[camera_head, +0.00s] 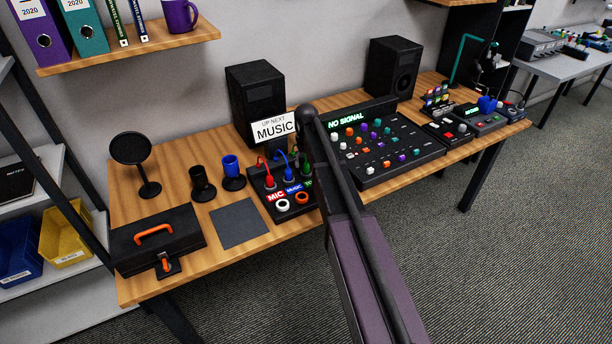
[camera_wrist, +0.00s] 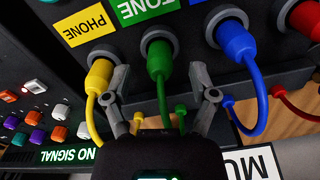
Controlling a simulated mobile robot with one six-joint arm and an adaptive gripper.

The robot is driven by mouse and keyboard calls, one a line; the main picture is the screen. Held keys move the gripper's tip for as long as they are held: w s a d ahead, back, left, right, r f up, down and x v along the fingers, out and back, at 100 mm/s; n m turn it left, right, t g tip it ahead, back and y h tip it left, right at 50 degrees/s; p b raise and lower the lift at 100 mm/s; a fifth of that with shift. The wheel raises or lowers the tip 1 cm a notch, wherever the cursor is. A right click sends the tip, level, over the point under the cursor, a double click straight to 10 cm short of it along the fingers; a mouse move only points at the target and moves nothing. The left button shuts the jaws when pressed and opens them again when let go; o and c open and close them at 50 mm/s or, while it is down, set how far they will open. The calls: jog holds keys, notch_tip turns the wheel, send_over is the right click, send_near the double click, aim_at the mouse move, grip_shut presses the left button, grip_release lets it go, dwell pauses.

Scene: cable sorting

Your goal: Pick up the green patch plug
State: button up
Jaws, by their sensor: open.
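The green patch plug (camera_wrist: 158,60) sits in a round grey socket under the green TONE label (camera_wrist: 140,10) in the wrist view, its green cable running down toward my gripper. My gripper (camera_wrist: 157,72) is open, with one finger on each side of the green plug and gaps on both sides. It holds nothing. In the head view a bit of the green plug (camera_head: 305,160) shows beside my arm, which hides the rest and my gripper.
A yellow plug (camera_wrist: 99,75) stands left of my left finger and a blue plug (camera_wrist: 236,40) right of my right finger, both close. A red plug (camera_wrist: 305,17) is farther right. The black mixer (camera_head: 395,155) and the MUSIC sign (camera_head: 275,128) stand near the patch box (camera_head: 262,189).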

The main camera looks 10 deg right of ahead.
jog(key=shift+f+b, duration=0.75)
jog(key=shift+f, duration=0.25)
grip_shut()
